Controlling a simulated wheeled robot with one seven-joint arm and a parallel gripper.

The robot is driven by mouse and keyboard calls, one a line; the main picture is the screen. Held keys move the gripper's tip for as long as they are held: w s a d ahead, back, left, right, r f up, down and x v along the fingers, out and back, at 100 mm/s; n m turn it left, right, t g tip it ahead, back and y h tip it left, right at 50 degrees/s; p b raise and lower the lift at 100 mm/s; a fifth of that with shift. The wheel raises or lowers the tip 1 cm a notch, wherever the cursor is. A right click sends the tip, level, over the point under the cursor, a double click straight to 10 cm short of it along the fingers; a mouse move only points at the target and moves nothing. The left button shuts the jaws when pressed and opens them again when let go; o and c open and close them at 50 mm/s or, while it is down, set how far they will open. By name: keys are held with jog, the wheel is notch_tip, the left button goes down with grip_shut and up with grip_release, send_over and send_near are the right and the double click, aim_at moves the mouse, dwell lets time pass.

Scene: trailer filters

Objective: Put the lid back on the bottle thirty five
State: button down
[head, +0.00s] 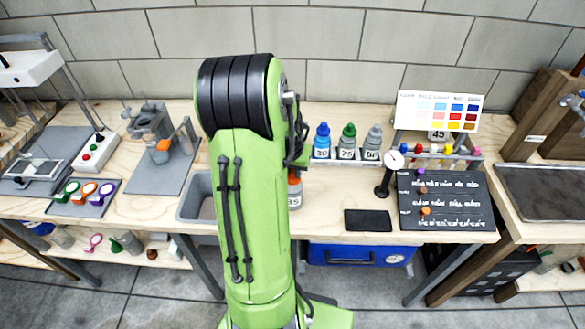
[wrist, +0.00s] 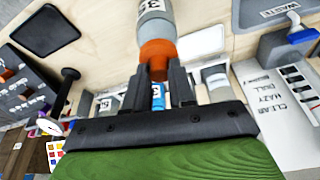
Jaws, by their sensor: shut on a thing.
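Bottle thirty five (head: 295,200) stands on the bench, partly hidden behind my green arm in the head view. In the wrist view its pale body (wrist: 156,28) with a partly visible number label is at the top. The orange lid (wrist: 157,50) is at the bottle's mouth, in line with it; I cannot tell if it is fully seated. My gripper (wrist: 156,78) is shut on the narrow tip of the orange lid, one dark finger on each side. My gripper is hidden behind the arm in the head view.
A rack holds blue (head: 322,140), green (head: 347,140) and grey-capped (head: 373,140) bottles behind. A grey waste bin (head: 190,208) is left of the bottle. A dark pad (head: 368,220) and a dial gauge on a stand (head: 394,160) are to the right.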

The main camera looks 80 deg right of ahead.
dwell(0.4)
jog(key=shift+c, duration=2)
grip_release()
jog(key=shift+r+p, duration=2.55)
jog(key=shift+r, duration=1)
grip_shut()
jog(key=shift+f, duration=0.2)
jog(key=shift+f+b, duration=2.4)
jog(key=shift+b, duration=0.05)
jog(key=shift+f, duration=0.1)
